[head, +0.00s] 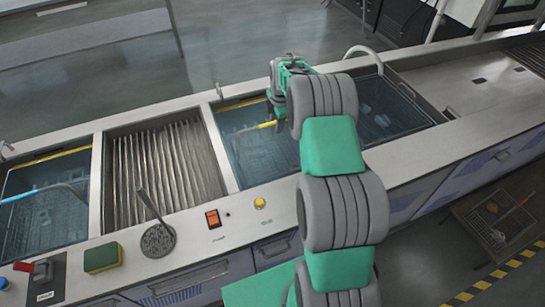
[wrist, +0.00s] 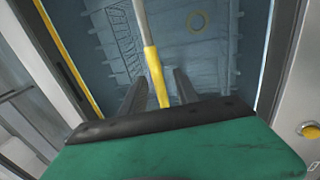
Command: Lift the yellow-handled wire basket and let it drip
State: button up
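The yellow-handled wire basket sits in the water of the middle tank (head: 226,140). Its yellow grip (head: 267,125) slants up to the right in the head view, and its mesh shows only faintly through the water. In the wrist view the yellow grip (wrist: 156,75) and a pale rod run between the dark fingers of my gripper (wrist: 158,86). The fingers stand apart on either side of the grip, with gaps visible. In the head view my gripper (head: 277,103) is over the tank's far side, partly hidden by my arm.
A blue-handled basket (head: 35,193) sits in the left tank. A ribbed drain bay (head: 165,165) lies between the tanks. A green-yellow sponge (head: 102,257), a round strainer (head: 158,240) and an orange switch (head: 213,218) are on the front ledge. Another water tank (head: 400,112) is to the right.

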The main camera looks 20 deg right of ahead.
grip_shut()
dwell(0.4)
jog(key=shift+w+r, duration=0.15)
jog(key=shift+r, duration=0.1)
notch_tip(320, 180, up, 23)
jog(key=p, duration=0.5)
jog(key=shift+f, duration=0.2)
dwell(0.7)
